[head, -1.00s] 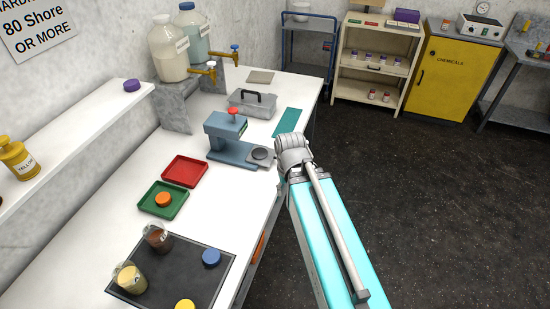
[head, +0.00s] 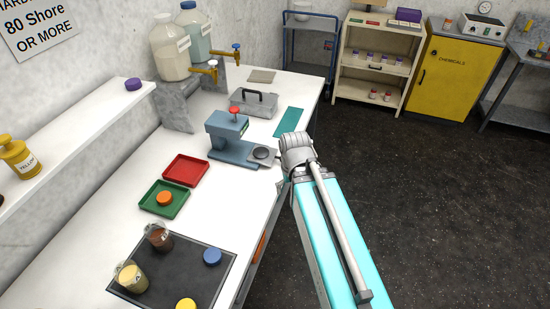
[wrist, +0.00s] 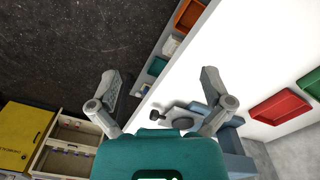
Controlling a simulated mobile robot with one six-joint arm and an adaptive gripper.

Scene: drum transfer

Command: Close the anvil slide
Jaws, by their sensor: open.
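The blue-grey tester (head: 226,137) with a red knob stands on the white bench in the head view. Its anvil slide (head: 268,161) sticks out to the right from the base, with a dark round disc (head: 261,152) on top. In the wrist view the slide (wrist: 181,112) shows beyond and between my fingers, with a small black knob (wrist: 155,115) at its outer end. My gripper (wrist: 160,77) is open and empty, its fingers spread. In the head view my wrist is just right of the slide by the bench edge; the fingers are hidden there.
A red tray (head: 186,170) and a green tray (head: 164,199) with an orange puck lie nearer on the bench. A grey handled box (head: 253,104) and a teal mat (head: 288,122) lie beyond the tester. The floor right of the bench is clear.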

